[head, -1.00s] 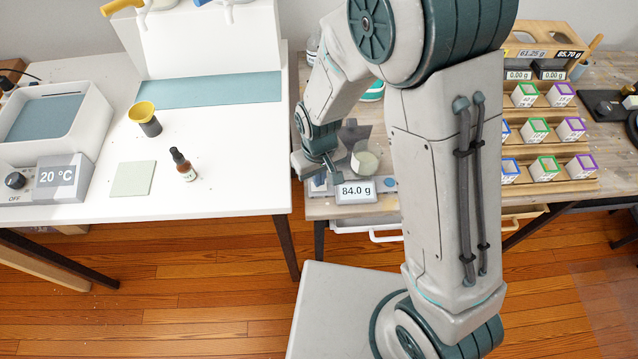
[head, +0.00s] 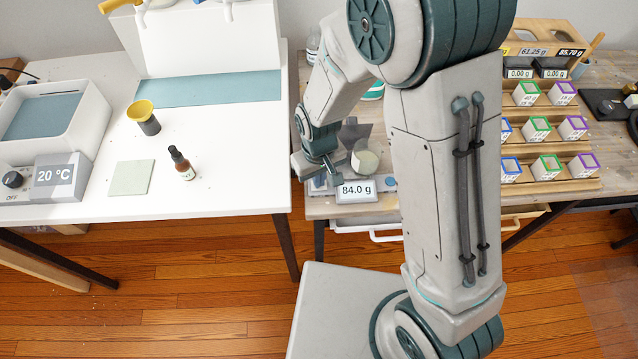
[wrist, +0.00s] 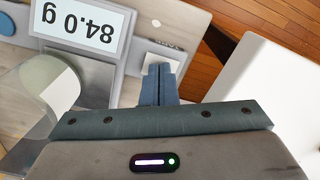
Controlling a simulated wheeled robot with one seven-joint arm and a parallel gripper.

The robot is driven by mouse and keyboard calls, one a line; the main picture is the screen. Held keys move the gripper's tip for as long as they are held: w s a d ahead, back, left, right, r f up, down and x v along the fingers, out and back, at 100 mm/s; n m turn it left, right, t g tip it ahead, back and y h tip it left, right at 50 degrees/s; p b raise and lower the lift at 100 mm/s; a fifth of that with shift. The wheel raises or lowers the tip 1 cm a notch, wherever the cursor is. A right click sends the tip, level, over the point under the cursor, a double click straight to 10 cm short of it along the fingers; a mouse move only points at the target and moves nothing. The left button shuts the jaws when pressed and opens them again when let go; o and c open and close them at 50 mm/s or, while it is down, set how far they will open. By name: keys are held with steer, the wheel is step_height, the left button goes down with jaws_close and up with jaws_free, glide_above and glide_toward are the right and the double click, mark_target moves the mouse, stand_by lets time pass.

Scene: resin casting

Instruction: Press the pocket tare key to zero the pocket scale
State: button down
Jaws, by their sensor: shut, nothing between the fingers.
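A scale with a lit display (head: 356,191) reads 84.0 g on the wooden bench. In the wrist view its display (wrist: 82,22) shows upside down. A pale square key (wrist: 160,62) sits on the scale's front panel, beside small upside-down lettering that seems to read TARE. My gripper (wrist: 160,72) is shut and empty, with its fingertips over this key and partly hiding it. I cannot tell whether they touch it. In the head view my gripper (head: 325,184) is just left of the display. A clear cup with pale contents (head: 366,162) stands behind the display.
A round blue button (wrist: 12,24) is on the display's other side. Two small displays (head: 520,74) reading 0.00 g stand at the back right, above racks of coloured-edged cubes (head: 535,128). The white table (head: 235,160) with a dropper bottle (head: 182,166) is at left.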

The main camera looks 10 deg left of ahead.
steer(key=shift+f, duration=0.25)
steer(key=shift+r, duration=0.15)
step_height(320, 180, up, 5)
steer(key=p, duration=0.3)
stand_by(0.7)
steer(key=d+r+m+t, duration=0.1)
steer(key=d+r+m, duration=0.2)
steer(key=d+r, duration=0.85)
steer(key=s+d+r+m+t, duration=0.2)
steer(key=s+d+r+m, duration=0.2)
steer(key=s+d+r, duration=0.3)
steer(key=d+r, duration=0.2)
steer(key=d, duration=0.2)
steer(key=shift+s+r, duration=0.15)
steer(key=shift+s, duration=0.25)
